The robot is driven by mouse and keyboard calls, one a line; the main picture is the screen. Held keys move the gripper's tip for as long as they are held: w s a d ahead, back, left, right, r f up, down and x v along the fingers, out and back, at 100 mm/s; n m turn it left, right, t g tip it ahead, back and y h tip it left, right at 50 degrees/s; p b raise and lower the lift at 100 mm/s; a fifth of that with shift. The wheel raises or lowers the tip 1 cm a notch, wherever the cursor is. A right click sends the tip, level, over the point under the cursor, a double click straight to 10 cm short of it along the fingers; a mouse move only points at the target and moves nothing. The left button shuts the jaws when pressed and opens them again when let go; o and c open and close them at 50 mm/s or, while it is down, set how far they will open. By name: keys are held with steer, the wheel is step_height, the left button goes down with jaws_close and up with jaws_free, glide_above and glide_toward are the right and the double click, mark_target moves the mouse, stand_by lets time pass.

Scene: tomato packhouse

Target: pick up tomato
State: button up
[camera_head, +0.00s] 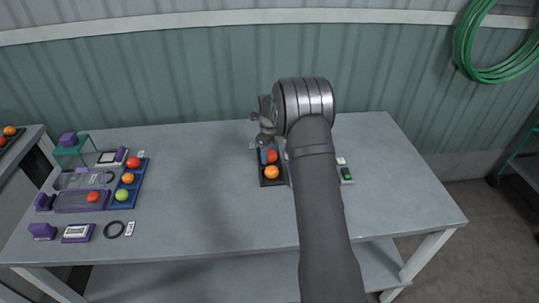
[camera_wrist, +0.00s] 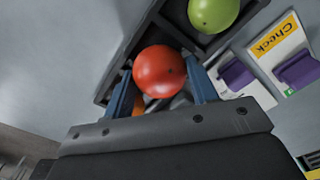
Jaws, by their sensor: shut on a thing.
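A red tomato (camera_wrist: 160,71) is between the two blue fingers of my gripper (camera_wrist: 161,76) in the wrist view. The fingers are shut on it, one on each side. In the head view the red tomato (camera_head: 272,156) shows beside a blue finger, at the dark tray (camera_head: 273,184). I cannot tell if it is clear of the tray floor. An orange tomato (camera_head: 272,172) sits in the tray's near compartment. A green tomato (camera_wrist: 213,13) sits in another compartment in the wrist view; my gripper and wrist hide it in the head view.
A "Check" card (camera_wrist: 279,42) with a purple block lies beside the tray. A small device with a green face (camera_head: 346,174) lies right of my arm. At the left are a blue tray (camera_head: 137,184) with several tomatoes and clear purple-edged boxes (camera_head: 70,203).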

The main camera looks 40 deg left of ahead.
mark_target(271, 151)
step_height(271, 151, up, 4)
steer(key=shift+w+d+r, duration=0.1)
steer(key=shift+d+r, duration=0.05)
steer(key=shift+r, duration=0.1)
steer(key=w+d+r, duration=0.1)
steer(key=d+r, duration=0.3)
steer(key=d, duration=0.3)
steer(key=w+d+r, duration=0.1)
steer(key=d+r, duration=0.2)
steer(key=d, duration=0.4)
steer(key=shift+s+f, duration=0.1)
steer(key=shift+f, duration=3.1)
steer(key=shift+f, duration=0.65)
steer(key=o, duration=0.8)
steer(key=c, duration=0.3)
steer(key=shift+r, duration=0.15)
